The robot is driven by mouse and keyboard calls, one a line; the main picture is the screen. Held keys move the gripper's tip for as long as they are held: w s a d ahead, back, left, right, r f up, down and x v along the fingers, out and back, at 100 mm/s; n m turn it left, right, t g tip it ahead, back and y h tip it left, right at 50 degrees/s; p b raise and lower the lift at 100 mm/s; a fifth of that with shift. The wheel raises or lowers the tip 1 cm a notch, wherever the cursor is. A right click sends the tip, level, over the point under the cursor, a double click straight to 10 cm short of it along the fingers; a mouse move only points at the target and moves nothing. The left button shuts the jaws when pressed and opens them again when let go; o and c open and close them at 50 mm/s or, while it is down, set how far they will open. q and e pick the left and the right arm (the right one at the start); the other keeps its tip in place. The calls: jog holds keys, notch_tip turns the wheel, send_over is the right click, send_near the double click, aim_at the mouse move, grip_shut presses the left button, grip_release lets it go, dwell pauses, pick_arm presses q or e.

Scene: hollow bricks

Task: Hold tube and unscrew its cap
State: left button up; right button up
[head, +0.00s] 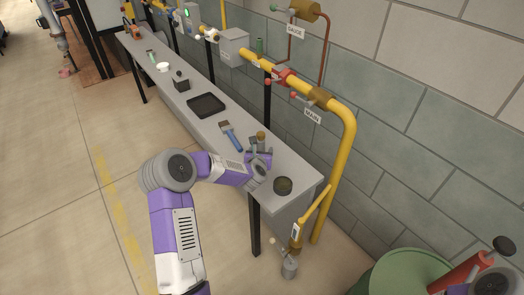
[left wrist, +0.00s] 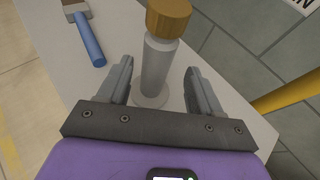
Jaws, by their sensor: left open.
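A grey tube (left wrist: 156,66) with a brown-orange cap (left wrist: 168,17) stands upright on a round foot on the grey bench (head: 195,83). In the head view the cap (head: 261,135) shows just above my left gripper (head: 260,148), and most of the tube is hidden. In the left wrist view my left gripper (left wrist: 160,78) is open, with one finger on each side of the tube and gaps between them. The cap lies beyond the fingertips. My right gripper is in neither view.
A blue-handled brush (head: 233,138) lies close beside the tube. A black tray (head: 207,105) is farther along the bench, and a dark round pot (head: 283,186) is near its end. A yellow pipe (head: 348,140) runs along the wall behind.

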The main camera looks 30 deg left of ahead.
aim_at(261, 145)
pick_arm(q)
jog(key=shift+a+b+x, duration=0.1)
jog(key=shift+b+x, duration=0.05)
jog(key=shift+x, duration=1.2)
jog(key=shift+a+b+x, duration=0.15)
jog(key=shift+x, duration=1.15)
jog(key=shift+s, duration=0.1)
jog(key=shift+c, duration=0.5)
jog(key=shift+r, duration=0.15)
grip_shut()
